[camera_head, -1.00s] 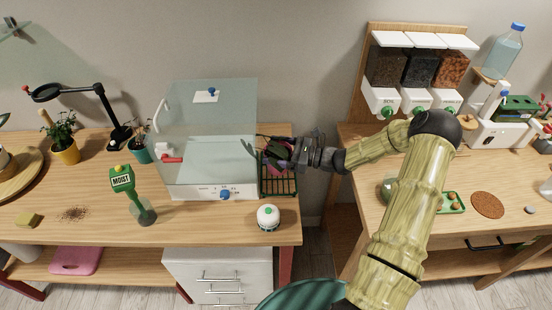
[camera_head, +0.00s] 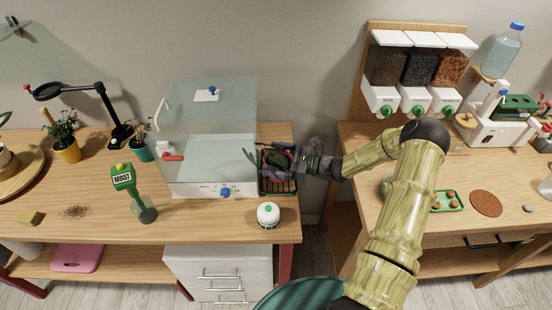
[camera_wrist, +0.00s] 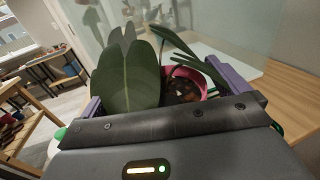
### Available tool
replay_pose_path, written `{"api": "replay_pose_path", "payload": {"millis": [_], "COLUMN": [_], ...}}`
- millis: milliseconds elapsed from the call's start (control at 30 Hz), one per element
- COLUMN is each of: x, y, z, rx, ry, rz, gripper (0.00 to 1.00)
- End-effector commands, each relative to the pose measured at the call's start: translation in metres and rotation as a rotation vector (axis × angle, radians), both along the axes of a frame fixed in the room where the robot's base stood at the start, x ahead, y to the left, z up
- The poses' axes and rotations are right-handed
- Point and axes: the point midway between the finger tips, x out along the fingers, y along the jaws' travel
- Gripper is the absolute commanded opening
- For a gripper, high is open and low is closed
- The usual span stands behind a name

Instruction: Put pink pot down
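The pink pot (camera_wrist: 205,83) holds dark soil and a plant with broad green leaves (camera_wrist: 128,80). In the head view the plant (camera_head: 277,158) is over the green wire rack (camera_head: 263,188), right of the glass case. My gripper (camera_head: 284,170) reaches in from the right, low at the rack. In the wrist view its purple fingers (camera_wrist: 162,90) stand wide apart, with the pot between them, nearer the right finger. The gripper looks open. Leaves hide the pot's left side, and its base is hidden, so I cannot tell whether it rests on the rack.
The glass case (camera_head: 208,135) stands close on the left. A white round device with a green button (camera_head: 268,215) is in front of the rack. A gap separates this table from the right-hand table (camera_head: 400,225).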

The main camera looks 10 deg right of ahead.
Motion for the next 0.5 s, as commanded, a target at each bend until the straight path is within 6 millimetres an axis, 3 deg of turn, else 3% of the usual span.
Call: {"api": "replay_pose_path", "payload": {"millis": [267, 500], "x": [-0.004, -0.023], "y": [-0.011, -0.05], "z": [0.001, -0.001], "rx": [0.0, -0.001], "ry": [0.0, 0.0], "rz": [-0.003, -0.007], "gripper": [1.0, 1.0]}}
